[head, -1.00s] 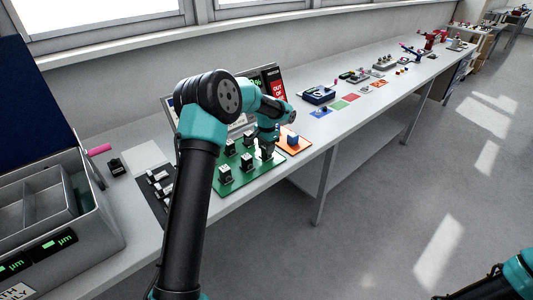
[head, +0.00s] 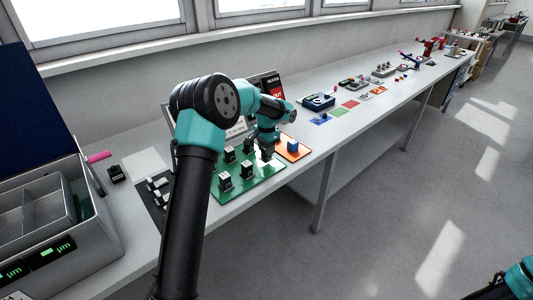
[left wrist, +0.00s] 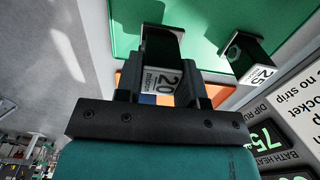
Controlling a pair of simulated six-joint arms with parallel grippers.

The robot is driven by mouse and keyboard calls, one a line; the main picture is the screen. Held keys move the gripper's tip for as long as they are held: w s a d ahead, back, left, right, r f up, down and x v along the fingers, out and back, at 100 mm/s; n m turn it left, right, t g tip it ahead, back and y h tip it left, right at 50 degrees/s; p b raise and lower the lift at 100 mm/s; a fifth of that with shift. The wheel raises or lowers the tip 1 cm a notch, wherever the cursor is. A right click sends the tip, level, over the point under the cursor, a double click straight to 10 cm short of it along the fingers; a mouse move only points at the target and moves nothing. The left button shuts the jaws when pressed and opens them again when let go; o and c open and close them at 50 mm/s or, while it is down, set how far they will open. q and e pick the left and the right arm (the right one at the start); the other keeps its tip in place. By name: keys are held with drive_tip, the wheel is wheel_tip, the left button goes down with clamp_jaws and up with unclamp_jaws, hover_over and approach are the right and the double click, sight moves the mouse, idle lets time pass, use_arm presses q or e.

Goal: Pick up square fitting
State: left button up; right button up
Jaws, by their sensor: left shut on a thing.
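My left gripper (head: 267,153) is down over the right part of the green board (head: 262,176). In the left wrist view, its fingers (left wrist: 165,88) are shut on a black square fitting (left wrist: 167,77) with a white label reading "20 micron". I cannot tell whether the held fitting touches the board. Several similar black fittings with pale labels stand on the board, such as the front one (head: 225,181). One beside the held fitting (left wrist: 247,58) shows a round opening. Of my right arm, only a link shows at the lower right corner of the head view; its gripper is out of frame.
An orange mat (head: 300,153) with a blue block (head: 293,146) lies right of the green board. A dark mat (head: 150,205) with small parts is at the left, near a grey divided case (head: 95,235). A display stands behind the board. Coloured squares lie farther along the bench.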

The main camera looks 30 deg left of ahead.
use_arm(q)
drive_tip(key=shift+s+d+r, duration=0.15)
drive_tip(key=shift+s+r, duration=0.05)
drive_tip(key=shift+r, duration=0.15)
drive_tip(key=s+d+r, duration=0.1)
drive_tip(key=s+d, duration=0.7)
drive_tip(key=s, duration=0.5)
drive_tip(key=shift+r, duration=0.2)
drive_tip(key=shift+s, duration=0.1)
